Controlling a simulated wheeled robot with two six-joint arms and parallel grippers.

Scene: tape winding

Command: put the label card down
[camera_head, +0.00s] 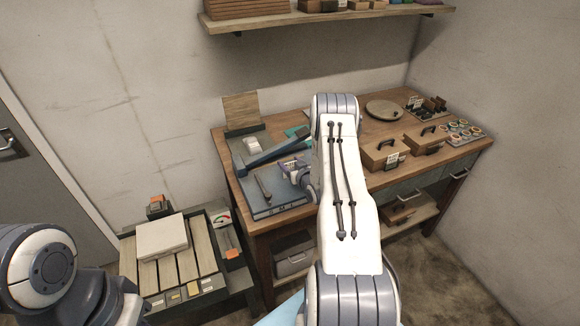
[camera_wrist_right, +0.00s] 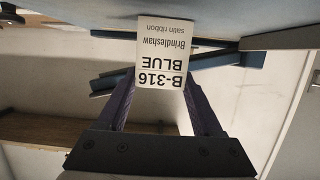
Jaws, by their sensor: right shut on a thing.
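The label card (camera_wrist_right: 164,52) is white and shows upside down in the right wrist view. It reads "B-316 BLUE", "Brindleshaw", "satin ribbon". My right gripper (camera_wrist_right: 160,95) is shut on the card, with its purple fingers on either side of the card's near edge. In the head view my right gripper (camera_head: 288,168) is over the blue-grey board (camera_head: 272,208) at the left of the workbench. My right arm hides part of that area, and I cannot tell whether the card touches anything. My left arm shows at the lower left, with its gripper out of view.
The wooden workbench (camera_head: 345,186) carries a dark blue bar (camera_head: 275,152), two lidded boxes (camera_head: 382,152) with handles, a round disc (camera_head: 385,110) and a tray of small rolls (camera_head: 461,132). A low slatted stand (camera_head: 185,268) is at the left. A shelf (camera_head: 330,17) hangs above.

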